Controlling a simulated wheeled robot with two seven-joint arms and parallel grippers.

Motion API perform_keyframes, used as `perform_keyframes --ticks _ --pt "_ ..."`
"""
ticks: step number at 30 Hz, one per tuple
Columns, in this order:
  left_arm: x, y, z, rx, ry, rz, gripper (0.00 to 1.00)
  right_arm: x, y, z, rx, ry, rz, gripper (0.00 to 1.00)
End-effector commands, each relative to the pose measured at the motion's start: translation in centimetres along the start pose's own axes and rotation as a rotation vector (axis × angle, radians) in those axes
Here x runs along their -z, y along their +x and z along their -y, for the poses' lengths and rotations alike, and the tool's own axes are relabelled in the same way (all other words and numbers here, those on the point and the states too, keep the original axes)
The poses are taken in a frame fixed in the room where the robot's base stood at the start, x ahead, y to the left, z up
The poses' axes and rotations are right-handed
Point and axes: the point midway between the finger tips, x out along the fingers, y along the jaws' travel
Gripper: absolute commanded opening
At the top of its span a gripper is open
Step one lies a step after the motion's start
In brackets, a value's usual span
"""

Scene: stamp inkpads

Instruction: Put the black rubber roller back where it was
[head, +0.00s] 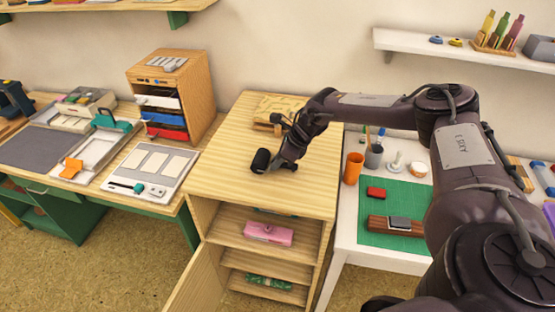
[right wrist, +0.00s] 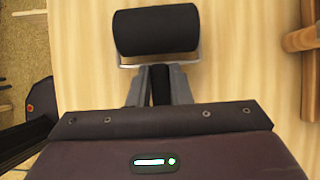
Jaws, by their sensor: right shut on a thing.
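The black rubber roller (head: 260,161) is at the end of my right gripper (head: 284,165), over the light wooden top of the cabinet (head: 240,130). In the right wrist view, the black cylinder of the roller (right wrist: 156,30) lies crosswise in its metal frame beyond the fingertips. My right gripper (right wrist: 160,82) is shut on its dark handle. I cannot tell whether the roller touches the cabinet top. My left gripper does not show.
A pale patterned wooden piece (head: 277,106) lies at the back of the cabinet top. The cabinet door (head: 201,290) stands open; a pink box (head: 268,234) is on a shelf inside. A green mat (head: 411,212) lies on the white table at right. The cabinet top's left part is clear.

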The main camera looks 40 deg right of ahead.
Motion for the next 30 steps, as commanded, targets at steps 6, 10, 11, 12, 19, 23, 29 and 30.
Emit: perform_keyframes --ticks 6,10,11,12,19,23,29,30 --pt "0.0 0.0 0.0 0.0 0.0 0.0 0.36 0.0 0.1 0.0 0.001 -0.001 0.003 0.0" --pt "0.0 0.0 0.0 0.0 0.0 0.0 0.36 0.0 0.1 0.0 0.001 0.0 0.001 0.3" --pt "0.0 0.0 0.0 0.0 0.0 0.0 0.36 0.0 0.1 0.0 0.001 0.0 0.001 0.34" --pt "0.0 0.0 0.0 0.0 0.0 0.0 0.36 0.0 0.1 0.0 0.001 0.0 0.001 0.39" --pt "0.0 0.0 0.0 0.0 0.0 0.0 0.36 0.0 0.1 0.0 0.001 0.0 0.001 0.4" --pt "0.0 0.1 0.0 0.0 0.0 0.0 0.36 0.0 -0.3 0.1 0.002 0.001 0.002 0.4" --pt "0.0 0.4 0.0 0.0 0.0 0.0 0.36 -0.1 -3.5 0.2 0.005 0.001 0.006 0.4" --pt "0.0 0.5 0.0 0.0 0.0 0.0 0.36 0.0 -4.4 0.2 0.005 0.003 0.006 0.4"
